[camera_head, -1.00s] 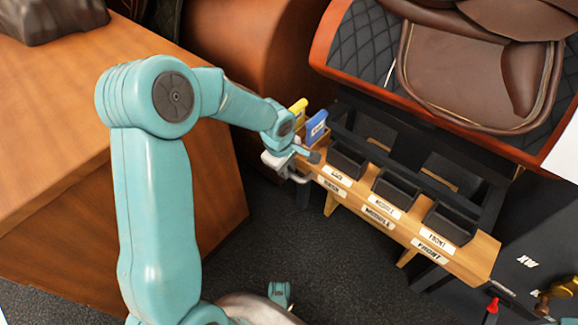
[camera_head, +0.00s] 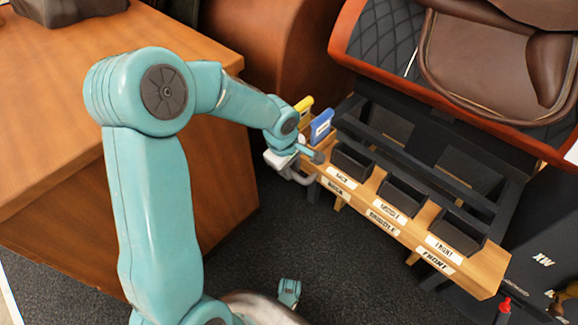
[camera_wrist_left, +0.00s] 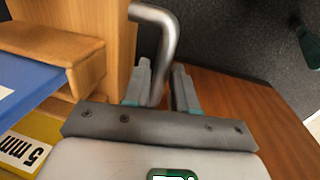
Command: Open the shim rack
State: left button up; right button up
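The shim rack (camera_head: 372,203) is a long wooden piece with black bins and white labels, some reading MIDDLE and FRONT. A blue shim (camera_head: 320,126) and a yellow shim (camera_head: 304,105) stand at its left end; the wrist view shows the blue shim (camera_wrist_left: 35,80) and the yellow one (camera_wrist_left: 40,138), marked 5 mm. A bent metal handle (camera_wrist_left: 165,40) comes off the wood. My left gripper (camera_head: 309,160) is at this handle; in the left wrist view its fingers (camera_wrist_left: 160,85) are close together on both sides of the bar. My right gripper is not in view.
A wooden cabinet (camera_head: 130,190) stands left of the rack, behind my left arm. A brown saddle (camera_head: 490,70) on a black quilted pad is above and behind the rack. Dark carpeted floor (camera_head: 350,270) lies open in front of the rack.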

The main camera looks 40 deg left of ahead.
pick_arm(q)
jog(key=shift+o, duration=0.8)
jog(key=shift+r, duration=0.4)
jog(key=s+r+p, duration=0.3)
jog(key=r+p, duration=0.3)
jog(key=r, duration=0.9)
jog(key=shift+r, duration=0.15)
jog(key=shift+a, duration=0.1)
